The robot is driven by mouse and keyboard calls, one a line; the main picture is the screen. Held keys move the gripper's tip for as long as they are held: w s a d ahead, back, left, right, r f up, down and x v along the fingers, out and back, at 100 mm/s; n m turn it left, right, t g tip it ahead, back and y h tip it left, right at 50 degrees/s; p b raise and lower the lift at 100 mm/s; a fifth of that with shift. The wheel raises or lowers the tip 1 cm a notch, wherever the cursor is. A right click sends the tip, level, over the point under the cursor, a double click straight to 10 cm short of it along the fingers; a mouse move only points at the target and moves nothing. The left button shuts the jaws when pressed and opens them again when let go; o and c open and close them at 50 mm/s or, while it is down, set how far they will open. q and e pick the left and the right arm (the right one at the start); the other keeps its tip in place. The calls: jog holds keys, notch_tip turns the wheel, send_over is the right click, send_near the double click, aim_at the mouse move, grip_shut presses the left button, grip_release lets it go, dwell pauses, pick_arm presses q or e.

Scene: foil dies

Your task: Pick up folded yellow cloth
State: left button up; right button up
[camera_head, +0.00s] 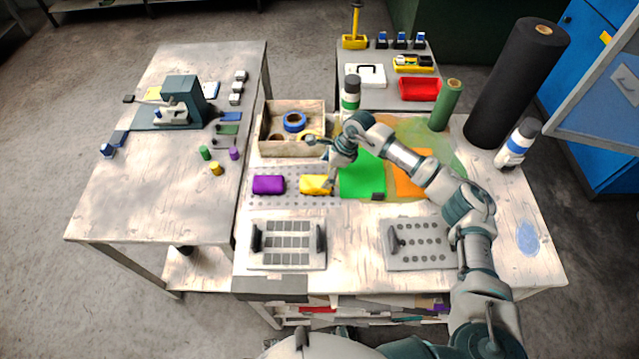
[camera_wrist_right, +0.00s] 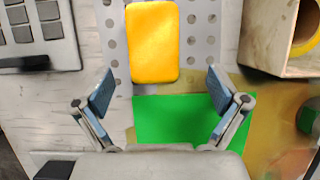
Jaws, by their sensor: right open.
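The folded yellow cloth (camera_head: 316,184) lies on a grey perforated plate on the table, just right of a folded purple cloth (camera_head: 268,184). In the right wrist view the yellow cloth (camera_wrist_right: 154,42) lies beyond the fingertips, roughly centred between them. My right gripper (camera_head: 322,162) is near the cloth in the head view, its arm reaching in from the right. In the right wrist view my right gripper (camera_wrist_right: 162,90) is open with nothing between its fingers. My left gripper is not in view.
A wooden box (camera_head: 265,133) with tape rolls stands behind the cloths. A green sheet (camera_head: 360,172) and an orange sheet (camera_head: 408,182) lie to the right. A die with grey squares (camera_head: 288,262) and a holed die (camera_head: 405,262) lie in front. A bottle (camera_head: 350,95) stands behind.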

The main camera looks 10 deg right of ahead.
aim_at(313, 182)
jog(key=shift+a+f, duration=0.1)
jog(key=shift+f, duration=0.15)
jog(key=a+f, duration=0.4)
jog(key=shift+a, duration=0.1)
jog(key=shift+a+f, duration=0.1)
jog(key=shift+a, duration=0.05)
jog(key=shift+d, duration=0.8)
jog(key=shift+d+f, duration=0.2)
jog(key=shift+d, duration=0.25)
jog(key=shift+a+f, duration=0.1)
jog(key=shift+a, duration=1)
jog(key=shift+d, duration=0.95)
jog(key=c, duration=1.2)
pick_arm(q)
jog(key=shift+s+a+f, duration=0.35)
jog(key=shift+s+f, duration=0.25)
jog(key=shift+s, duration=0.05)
pick_arm(e)
jog(key=shift+s+a, duration=0.1)
jog(key=shift+c, duration=0.2)
